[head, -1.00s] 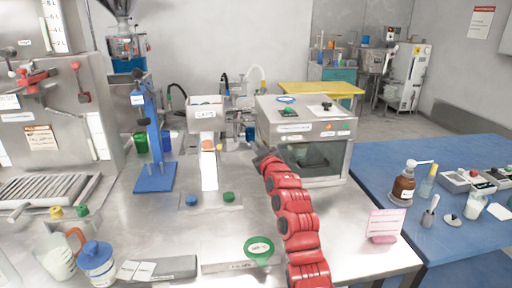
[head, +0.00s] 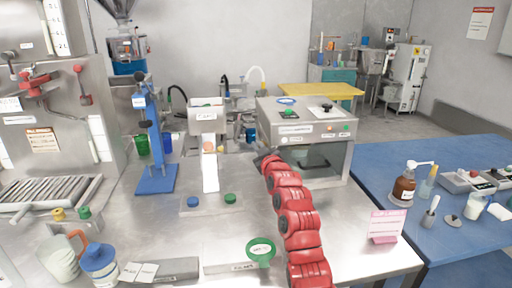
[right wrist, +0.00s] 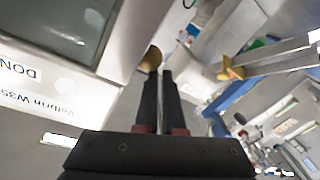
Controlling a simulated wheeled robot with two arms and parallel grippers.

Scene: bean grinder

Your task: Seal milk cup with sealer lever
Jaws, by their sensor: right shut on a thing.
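The sealer seems to be the silver box machine (head: 303,130) with a front window, on the steel table. A pale shape shows behind its window (head: 315,155), too unclear to name. My right gripper (head: 268,160) is at the machine's left side, its tips mostly hidden by my red arm. In the right wrist view its dark fingers (right wrist: 160,100) are closed around a thin metal rod, apparently the lever (right wrist: 160,110), beside the machine's window frame and label. A round brass knob (right wrist: 151,58) shows just beyond the fingertips. I cannot single out the milk cup. My left gripper is out of view.
A CUPS box (head: 206,115) and white stand are left of the machine. A blue press (head: 156,178) stands further left. A milk jug (head: 60,258), blue-lidded jar (head: 100,265) and green ring (head: 261,250) are in front. A pink-edged card (head: 387,226) stands at right.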

